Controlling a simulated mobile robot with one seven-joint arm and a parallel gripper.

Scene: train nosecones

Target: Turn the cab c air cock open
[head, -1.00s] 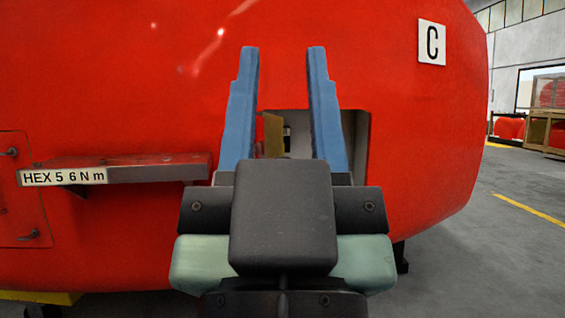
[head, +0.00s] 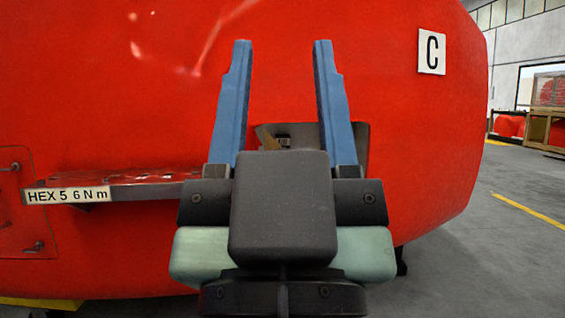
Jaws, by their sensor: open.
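The red cab nosecone (head: 420,150) fills most of the head view and bears a white plate with a black C (head: 431,51). My gripper (head: 281,45) is in front of it, its two blue fingers pointing up in the picture, wide apart with nothing between them. A recess (head: 360,140) in the red shell shows behind the fingers, its lower part hidden by my gripper. A small brass-coloured part (head: 284,141) shows inside the recess; I cannot tell whether it is the air cock. No cock handle is clearly visible.
A red shelf (head: 130,185) labelled HEX 5 6 N m sticks out left of my gripper. A latched panel (head: 22,205) is at the far left. Grey floor (head: 480,240) lies open to the right. Wooden crates (head: 545,125) stand far off.

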